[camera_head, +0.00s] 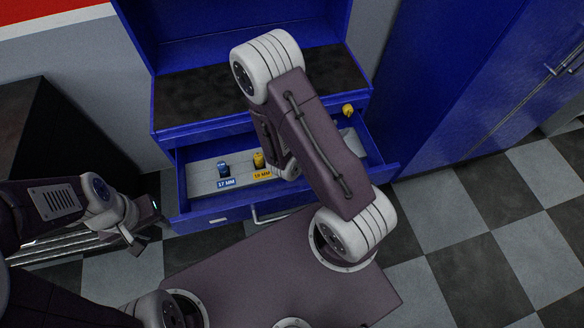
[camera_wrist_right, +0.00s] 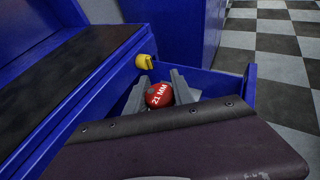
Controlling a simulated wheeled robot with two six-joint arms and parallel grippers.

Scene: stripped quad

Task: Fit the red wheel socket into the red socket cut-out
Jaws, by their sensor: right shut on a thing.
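The red wheel socket (camera_wrist_right: 158,96), marked 21 MM, sits between the two grey fingers of my right gripper (camera_wrist_right: 160,90) in the right wrist view, over the open blue drawer. In the head view my right arm hides the socket and that gripper. The red cut-out is not visible, with my arm covering that part. My left gripper (camera_head: 146,225) is open and empty, left of the drawer front.
The drawer (camera_head: 240,206) is pulled out from a blue cabinet with a dark worktop (camera_head: 190,98). Blue lockers (camera_head: 470,90) stand right. Checkered floor (camera_head: 490,200) is clear there.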

